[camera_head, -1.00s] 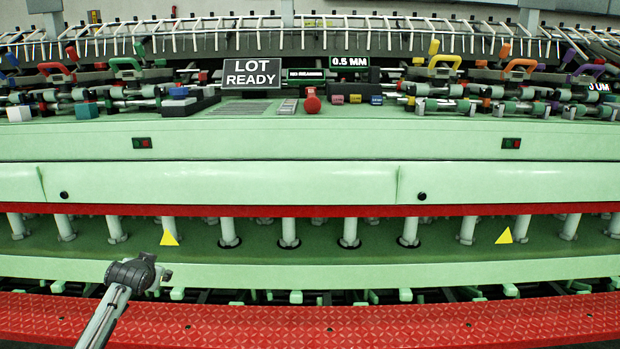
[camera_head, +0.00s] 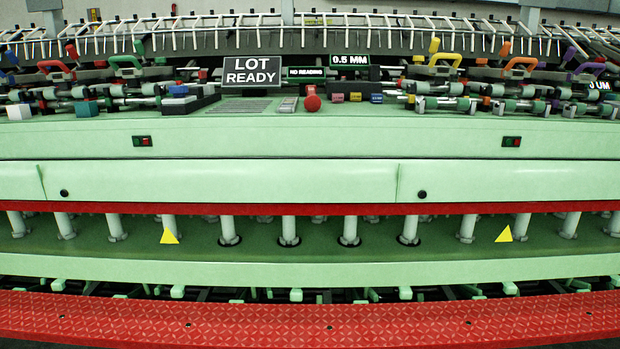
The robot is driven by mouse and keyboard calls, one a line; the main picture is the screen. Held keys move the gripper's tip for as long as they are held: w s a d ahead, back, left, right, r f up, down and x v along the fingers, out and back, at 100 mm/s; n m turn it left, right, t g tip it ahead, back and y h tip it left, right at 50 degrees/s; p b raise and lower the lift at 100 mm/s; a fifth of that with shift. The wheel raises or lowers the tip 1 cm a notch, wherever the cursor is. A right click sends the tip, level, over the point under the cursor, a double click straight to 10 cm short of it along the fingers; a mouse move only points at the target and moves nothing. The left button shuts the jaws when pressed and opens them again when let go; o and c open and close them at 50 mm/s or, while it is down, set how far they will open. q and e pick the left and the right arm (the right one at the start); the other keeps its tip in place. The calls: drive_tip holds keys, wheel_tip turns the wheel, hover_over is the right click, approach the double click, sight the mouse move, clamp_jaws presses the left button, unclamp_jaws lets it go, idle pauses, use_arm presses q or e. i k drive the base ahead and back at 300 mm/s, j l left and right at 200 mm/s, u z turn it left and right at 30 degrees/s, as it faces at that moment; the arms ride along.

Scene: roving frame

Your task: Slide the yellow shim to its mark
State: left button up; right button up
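A small yellow block (camera_head: 355,97), which looks like the yellow shim, sits on the green bench top right of centre. I cannot make out the shim's mark. Neither of my grippers is in view.
A "LOT READY" sign (camera_head: 251,72) stands left of a red knob (camera_head: 312,100). Displays read "NO READING" (camera_head: 305,72) and "0.5 MM" (camera_head: 350,60). Clamp-like fixtures with coloured handles crowd both sides. The bench's front strip (camera_head: 330,128) is clear. A red tread step (camera_head: 310,318) runs along the floor.

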sight(354, 96)
drive_tip(key=i+l, duration=0.4)
drive_tip(key=i, duration=0.15)
drive_tip(key=i+l, duration=0.45)
drive_tip(key=i, duration=0.15)
